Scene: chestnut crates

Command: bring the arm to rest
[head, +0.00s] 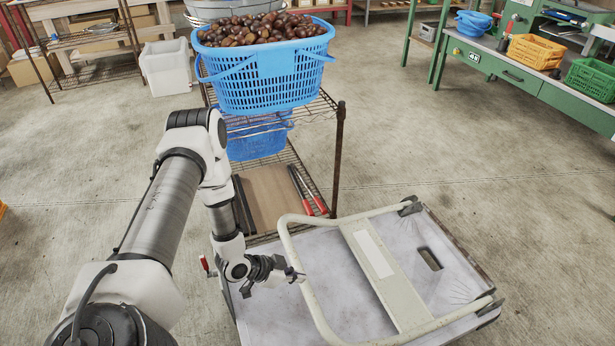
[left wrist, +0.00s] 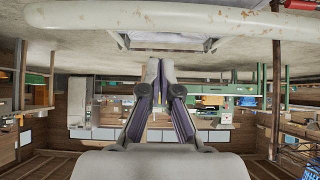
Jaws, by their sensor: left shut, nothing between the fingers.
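My left arm comes in from the left in the head view and bends down in front of the wire shelf. Its gripper (head: 292,275) is shut and empty, beside the cream handle frame (head: 318,318) of the flatbed cart (head: 447,262); I cannot tell whether it touches. In the left wrist view, which looks upside down, the two fingers of the left gripper (left wrist: 160,66) meet at their tips with nothing between them. The handle frame (left wrist: 200,22) crosses the top of that view. My right gripper is not in view.
A blue basket (head: 262,75) full of chestnuts (head: 255,30) stands on top of the wire shelf (head: 330,112). A red-handled tool (head: 308,190) and a board lie lower. A white bin (head: 165,67) stands left. A green workbench (head: 520,75) stands back right. The right floor is clear.

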